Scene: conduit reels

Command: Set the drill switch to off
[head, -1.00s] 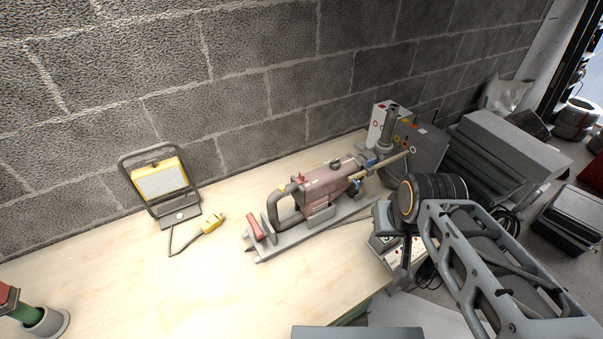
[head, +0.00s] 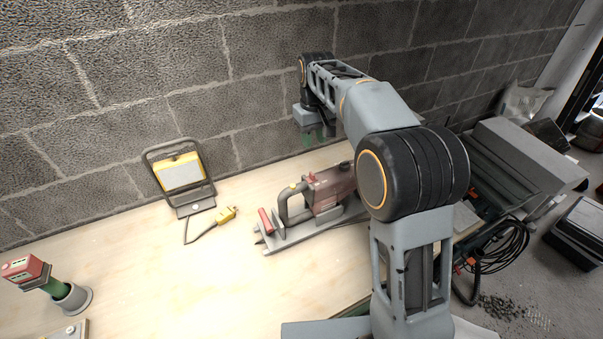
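The drill (head: 328,187) is a dull red machine with a grey loop handle, lying on a grey stand on the wooden bench in the head view. A small red switch (head: 312,177) sits on top near the handle; its setting is too small to read. My gripper (head: 318,139) points down near the wall, above and behind the drill, apart from it. Its greenish fingertips show, but whether they are open is unclear. My arm hides the drill's right end.
A yellow work lamp (head: 180,173) with its yellow plug (head: 226,215) stands left of the drill. A red-and-green tool (head: 40,275) rests in a grey holder at the left. The block wall (head: 130,110) closes the back.

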